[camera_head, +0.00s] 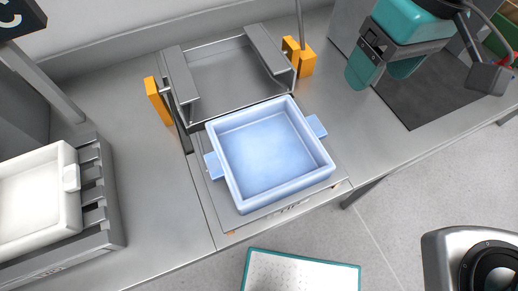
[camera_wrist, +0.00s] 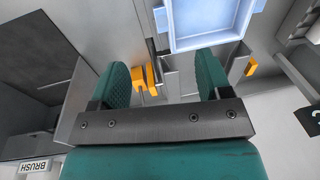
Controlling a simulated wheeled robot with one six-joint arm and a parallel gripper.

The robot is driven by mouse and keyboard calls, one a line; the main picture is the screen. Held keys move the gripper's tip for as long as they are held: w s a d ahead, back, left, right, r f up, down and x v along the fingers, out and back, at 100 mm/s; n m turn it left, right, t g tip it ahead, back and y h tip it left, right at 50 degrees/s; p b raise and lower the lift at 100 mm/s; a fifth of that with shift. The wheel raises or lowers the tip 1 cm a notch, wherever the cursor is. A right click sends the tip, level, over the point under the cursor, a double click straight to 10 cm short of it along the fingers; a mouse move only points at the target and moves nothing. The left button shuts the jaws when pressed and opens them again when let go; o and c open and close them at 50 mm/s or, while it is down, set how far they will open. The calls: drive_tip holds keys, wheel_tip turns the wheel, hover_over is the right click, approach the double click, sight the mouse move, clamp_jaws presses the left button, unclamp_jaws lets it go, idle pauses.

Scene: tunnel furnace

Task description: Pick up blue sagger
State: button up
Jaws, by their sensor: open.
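The blue sagger (camera_head: 272,152) is a shallow, square, light-blue tray with a tab on each of two opposite sides. It is empty and sits on a grey plate at the middle of the bench in the head view. In the wrist view the sagger (camera_wrist: 207,22) shows at the top, partly cut off by the frame. My teal gripper (camera_head: 385,72) is at the upper right of the head view, apart from the sagger and above the bench. In the wrist view my gripper (camera_wrist: 161,66) has its two fingers wide apart, with nothing held between them.
A metal frame (camera_head: 190,87) with orange blocks (camera_head: 306,60) stands directly behind the sagger. A white sagger (camera_head: 35,200) sits in a grey rack (camera_head: 112,215) at left. A dark panel (camera_head: 430,90) lies at right. A teal-edged white board (camera_head: 300,272) is at the front.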

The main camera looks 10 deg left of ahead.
drive_tip(key=h, duration=0.2)
hover_over(313, 126)
wheel_tip(313, 126, down, 4)
drive_tip(key=f, duration=1.1)
drive_tip(key=shift+s+d+f+p, duration=0.1)
drive_tip(key=shift+d+f+p, duration=0.15)
drive_tip(key=shift+p, duration=0.15)
drive_tip(key=shift+a+f+p, duration=0.15)
drive_tip(key=shift+f+p, duration=0.7)
drive_tip(key=shift+f, duration=2.15)
clamp_jaws()
